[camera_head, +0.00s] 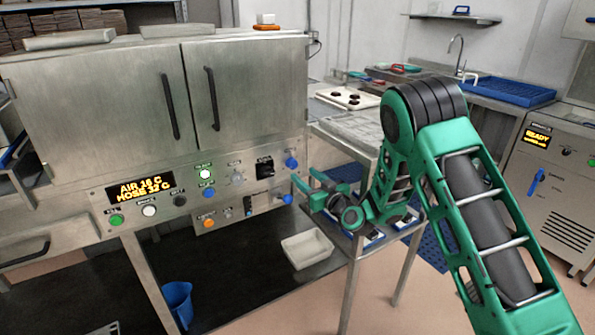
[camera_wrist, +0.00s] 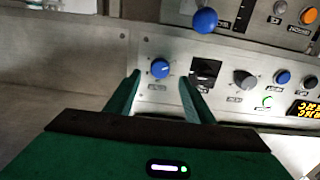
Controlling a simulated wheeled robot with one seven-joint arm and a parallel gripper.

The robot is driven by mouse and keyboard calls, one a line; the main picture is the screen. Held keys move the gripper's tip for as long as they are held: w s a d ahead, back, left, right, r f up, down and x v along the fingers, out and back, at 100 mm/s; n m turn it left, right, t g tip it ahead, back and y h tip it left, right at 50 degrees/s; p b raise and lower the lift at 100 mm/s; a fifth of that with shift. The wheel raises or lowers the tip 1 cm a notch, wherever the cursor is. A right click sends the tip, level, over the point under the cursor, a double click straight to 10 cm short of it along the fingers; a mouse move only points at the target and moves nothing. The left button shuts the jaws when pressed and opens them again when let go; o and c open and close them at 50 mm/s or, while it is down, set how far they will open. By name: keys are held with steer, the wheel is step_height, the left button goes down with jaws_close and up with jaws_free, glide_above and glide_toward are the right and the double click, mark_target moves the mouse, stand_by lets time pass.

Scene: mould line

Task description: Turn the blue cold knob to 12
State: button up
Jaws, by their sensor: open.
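A round blue knob (camera_head: 291,162) sits at the upper right end of the steel control panel. It also shows in the wrist view (camera_wrist: 159,68), with a small white mark on its face and a dial scale around it too small to read. My gripper (camera_head: 306,180) is in front of the panel's right end, just below and right of that knob in the head view. In the wrist view my gripper (camera_wrist: 160,78) is open, its green fingers on either side of the knob in the picture. Nothing is held. Whether the fingers touch the knob, I cannot tell.
A black switch (camera_wrist: 204,70) and a grey knob (camera_wrist: 244,79) are beside the blue knob. A blue ball-ended control (camera_wrist: 204,20) juts from the neighbouring panel. The amber display (camera_head: 146,188) reads AIR 16 C, HOSE 32 C. A white tray (camera_head: 307,248) lies below.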

mark_target(295, 166)
steer(key=shift+x, duration=3.35)
steer(key=shift+c, duration=0.4)
steer(key=c, duration=1)
steer(key=shift+d, duration=0.2)
steer(key=shift+a, duration=0.15)
